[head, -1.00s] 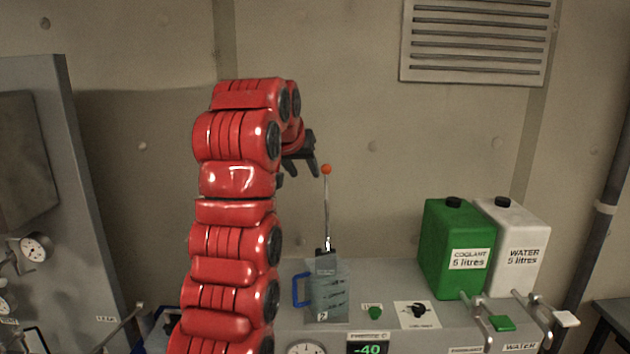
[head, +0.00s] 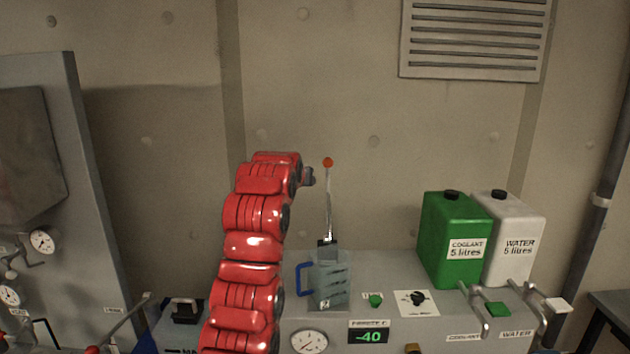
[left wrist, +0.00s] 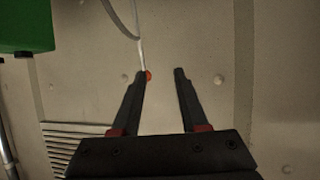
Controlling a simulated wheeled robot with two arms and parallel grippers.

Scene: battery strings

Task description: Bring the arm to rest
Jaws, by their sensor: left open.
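My left arm, red and segmented, rises from the bottom of the head view and bends right at the top. In the head view the fingers are mostly hidden behind the arm's top link. A thin metal lever (head: 328,200) with an orange ball (head: 328,162) stands upright just right of the arm's end. The orange ball (left wrist: 148,76) shows beside one fingertip in the wrist view; I cannot tell whether they touch. My right gripper is not in view.
A green coolant can (head: 440,215) and a white water can (head: 525,222) stand at the right. A grey cabinet (head: 85,200) is at the left.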

